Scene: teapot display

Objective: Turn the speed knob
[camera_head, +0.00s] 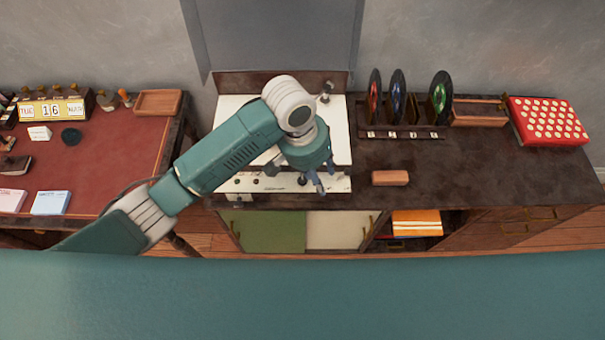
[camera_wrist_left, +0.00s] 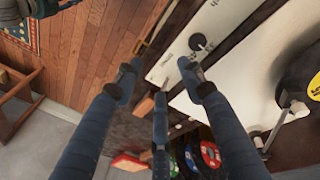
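A record player with a white top (camera_head: 233,112) stands on the dark cabinet, partly hidden behind my left arm. Its white front panel (camera_head: 338,184) carries small dark knobs and labels too small to read. One black round knob (camera_wrist_left: 198,42) shows on the white panel (camera_wrist_left: 176,64) in the left wrist view; I cannot tell for sure that it is the speed knob. My left gripper (camera_head: 312,178) hangs over the right part of the front panel. In the left wrist view its fingers (camera_wrist_left: 157,80) are spread and empty, one fingertip just beside the black knob. Contact is unclear. My right gripper is out of view.
A brown block (camera_head: 390,178) lies on the cabinet right of the player. Upright records (camera_head: 397,96) stand in a rack behind it, with a red box (camera_head: 548,121) farther right. A red-topped desk (camera_head: 120,150) is at left. The cabinet top at right is mostly clear.

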